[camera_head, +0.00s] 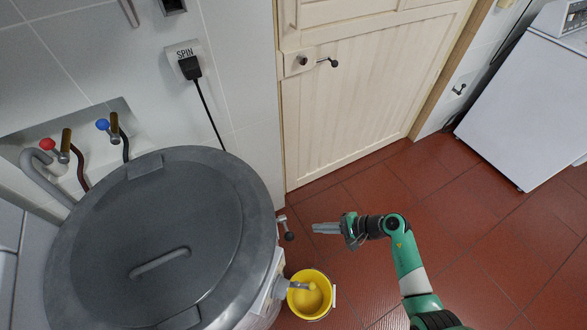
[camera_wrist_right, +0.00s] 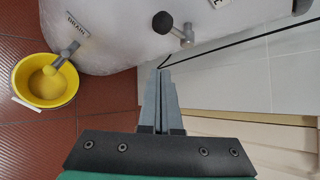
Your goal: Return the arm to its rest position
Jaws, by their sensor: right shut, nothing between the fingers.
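My right arm (camera_head: 408,262) comes in from the bottom right in the head view. Its gripper (camera_head: 316,228) points left, just right of the small lever valve on the machine's side. In the right wrist view the gripper's two fingers (camera_wrist_right: 161,72) lie together, shut and empty. Their tips appear a little below the lever valve (camera_wrist_right: 178,38), and I see no clear contact. My left gripper is not in view.
A round washing machine with a grey lid (camera_head: 165,215) stands at left. A yellow bucket (camera_head: 325,302) sits on the red tiled floor under its drain spout. A cream door (camera_head: 375,100) is behind, a white appliance (camera_head: 525,110) at right. Floor right of the arm is clear.

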